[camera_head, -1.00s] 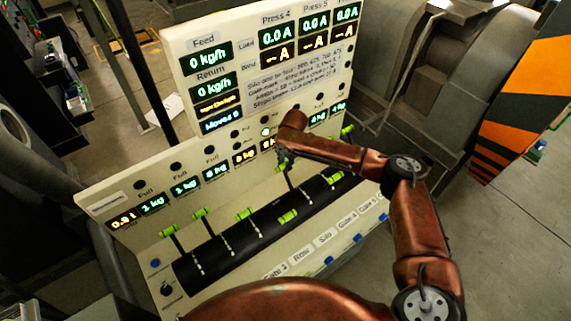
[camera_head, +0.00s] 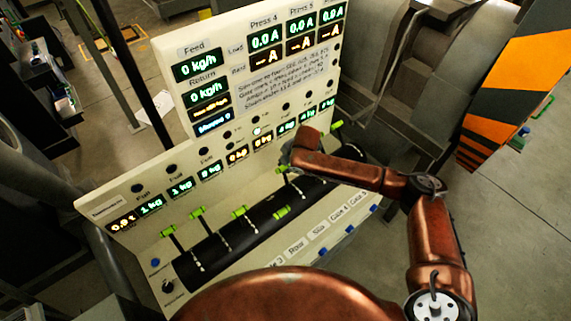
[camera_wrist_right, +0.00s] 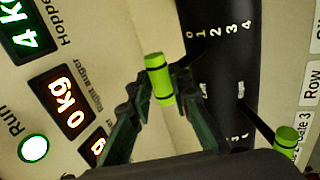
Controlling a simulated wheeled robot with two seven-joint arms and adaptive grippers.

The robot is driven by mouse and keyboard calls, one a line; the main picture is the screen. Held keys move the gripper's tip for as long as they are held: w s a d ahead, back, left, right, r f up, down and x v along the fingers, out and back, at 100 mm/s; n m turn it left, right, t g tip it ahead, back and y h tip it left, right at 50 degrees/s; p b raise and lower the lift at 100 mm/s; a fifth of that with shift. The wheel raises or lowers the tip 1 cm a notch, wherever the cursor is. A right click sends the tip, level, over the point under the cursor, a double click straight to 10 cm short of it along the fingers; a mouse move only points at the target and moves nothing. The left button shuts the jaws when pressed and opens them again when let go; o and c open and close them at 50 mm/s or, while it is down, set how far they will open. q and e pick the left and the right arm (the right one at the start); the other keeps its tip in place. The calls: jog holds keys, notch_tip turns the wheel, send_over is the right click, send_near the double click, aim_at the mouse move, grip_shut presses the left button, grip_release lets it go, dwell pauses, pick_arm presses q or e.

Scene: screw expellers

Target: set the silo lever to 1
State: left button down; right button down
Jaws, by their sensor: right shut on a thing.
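The control panel (camera_head: 140,205) carries a row of levers with green handles over a black cylinder (camera_head: 215,248). My right gripper (camera_wrist_right: 163,88) is shut on a green lever handle (camera_wrist_right: 160,78), which stands between its fingertips in the right wrist view. A 0 to 4 scale (camera_wrist_right: 218,32) is beside this lever on the black cylinder; the rod is partly hidden by a finger, so its exact setting is unclear. In the head view my right gripper (camera_head: 287,160) is over the panel's middle. The Silo label (camera_head: 318,230) is on the panel's front strip. My left gripper is not in view.
Another green handle (camera_wrist_right: 286,140) stands close by, near the Row and Gate 3 labels. More green handles, such as this one (camera_head: 281,212), line the cylinder. Lit displays (camera_head: 181,188) stand behind the levers. Open floor (camera_head: 510,240) lies right of the panel.

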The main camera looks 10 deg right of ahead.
jog(key=c, duration=2.1)
grip_release()
jog(key=shift+s+f, duration=0.15)
jog(key=shift+f, duration=0.15)
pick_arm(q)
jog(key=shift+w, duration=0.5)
pick_arm(e)
jog(key=o, duration=0.3)
jog(key=shift+r, duration=0.1)
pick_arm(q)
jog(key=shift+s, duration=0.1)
pick_arm(e)
jog(key=shift+r, duration=0.25)
jog(key=v, duration=1.1)
jog(key=shift+r, duration=0.25)
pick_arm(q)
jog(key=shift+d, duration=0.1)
pick_arm(e)
jog(key=shift+d, duration=0.1)
